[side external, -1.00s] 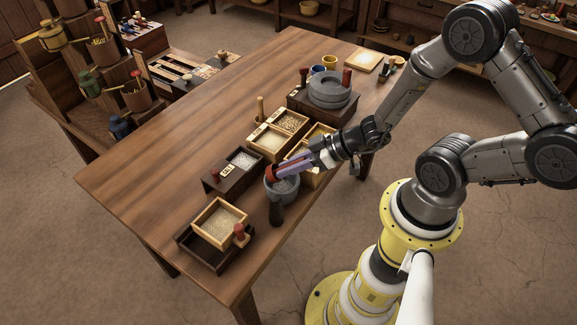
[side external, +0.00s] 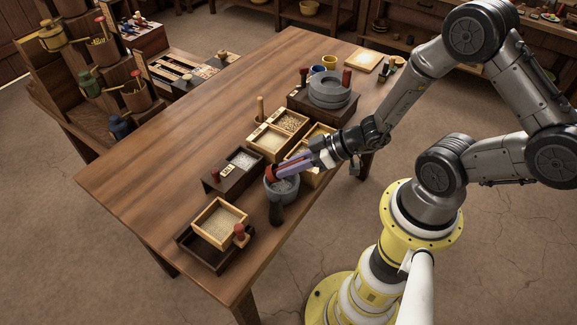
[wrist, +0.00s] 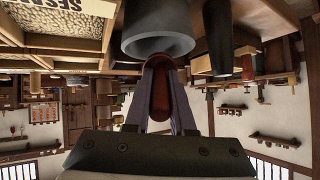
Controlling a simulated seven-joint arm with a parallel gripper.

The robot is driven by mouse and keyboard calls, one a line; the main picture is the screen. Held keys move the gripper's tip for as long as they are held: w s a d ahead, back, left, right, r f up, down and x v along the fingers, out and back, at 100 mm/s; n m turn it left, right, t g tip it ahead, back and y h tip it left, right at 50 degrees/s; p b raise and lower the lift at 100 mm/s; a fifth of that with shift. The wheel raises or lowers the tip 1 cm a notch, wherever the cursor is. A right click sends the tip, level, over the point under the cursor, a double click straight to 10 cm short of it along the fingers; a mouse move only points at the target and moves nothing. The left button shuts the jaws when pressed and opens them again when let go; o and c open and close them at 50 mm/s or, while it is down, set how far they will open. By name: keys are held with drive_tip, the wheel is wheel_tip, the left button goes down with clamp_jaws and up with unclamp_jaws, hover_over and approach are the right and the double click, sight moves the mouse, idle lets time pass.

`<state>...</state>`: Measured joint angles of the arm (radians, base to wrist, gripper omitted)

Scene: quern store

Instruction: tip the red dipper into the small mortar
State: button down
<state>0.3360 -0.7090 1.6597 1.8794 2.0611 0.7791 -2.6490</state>
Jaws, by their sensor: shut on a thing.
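The red dipper (side external: 271,174) is held between the purple fingers of my gripper (side external: 288,169), which is shut on it. The dipper is over the rim of the small grey mortar (side external: 283,197), at its upper left. Pale grainy stuff shows inside the mortar. In the wrist view, which looks upside down, the dipper (wrist: 160,98) lies between the two fingers (wrist: 161,115), close to the grey mortar (wrist: 158,32). I cannot tell whether the dipper holds anything, nor whether it touches the rim.
A dark pestle-like piece (side external: 276,213) stands just in front of the mortar. A dark box (side external: 222,180) with pale grain is to its left, wooden grain trays (side external: 270,144) behind. A framed sieve (side external: 220,222) stands at front left. The table's left part (side external: 165,150) is clear.

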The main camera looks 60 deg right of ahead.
drive_tip(key=shift+r, duration=2.5)
